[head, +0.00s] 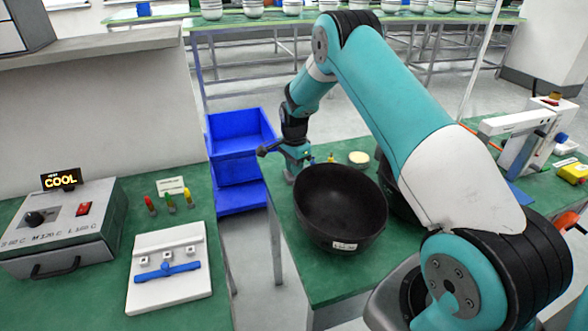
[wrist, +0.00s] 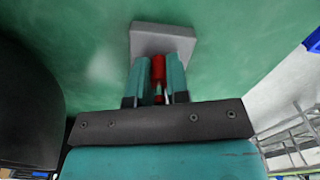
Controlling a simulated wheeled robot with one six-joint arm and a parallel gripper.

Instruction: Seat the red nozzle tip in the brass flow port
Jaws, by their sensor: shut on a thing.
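My gripper (wrist: 159,72) is shut on a red piece that looks like the red nozzle tip (wrist: 158,67), held between the two teal fingers in the wrist view. The fingertips are at a light grey block (wrist: 150,38); I cannot tell whether the red piece touches it. In the head view my gripper (head: 296,168) is low over the far end of the green bench, left of and behind a black bowl, and the red piece is not clear there. The brass flow port cannot be made out for certain; a small yellowish piece (head: 331,158) stands right of my gripper.
The large black bowl (head: 341,207) is close beside my gripper, with a pale round disc (head: 358,158) behind it. Blue bins (head: 237,150) stand in the gap between benches. The left bench holds a control box (head: 65,228), a white fixture (head: 143,297) and small red, green and yellow pieces (head: 169,200).

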